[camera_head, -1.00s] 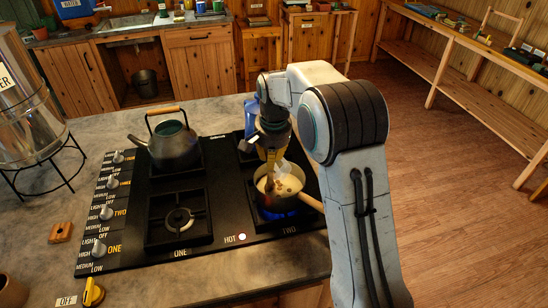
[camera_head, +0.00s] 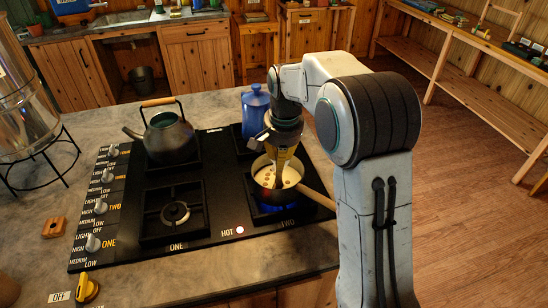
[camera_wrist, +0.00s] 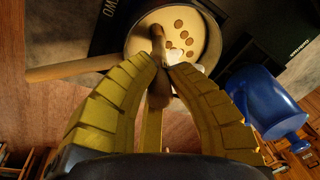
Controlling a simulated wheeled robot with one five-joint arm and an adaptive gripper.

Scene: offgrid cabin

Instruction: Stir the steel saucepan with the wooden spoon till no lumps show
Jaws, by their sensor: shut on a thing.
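The steel saucepan (camera_head: 268,197) stands on the front right burner, its wooden handle (camera_head: 318,197) pointing right and toward the front. Its cream-coloured contents (camera_head: 291,180) show several brown lumps, also clear in the wrist view (camera_wrist: 186,33). My gripper (camera_head: 281,165) points down over the pan. In the wrist view its yellow fingers (camera_wrist: 168,66) are closed around the wooden spoon (camera_wrist: 158,42). The spoon's lower end reaches into the contents; its tip is hidden there. The fingers hide part of the spoon, and in the head view it is mostly hidden.
A blue flame burns under the pan. A blue enamel pot (camera_head: 255,104) stands close behind my gripper, also beside it in the wrist view (camera_wrist: 268,104). A grey kettle (camera_head: 167,138) sits on the back left burner. The front left burner (camera_head: 174,213) is empty.

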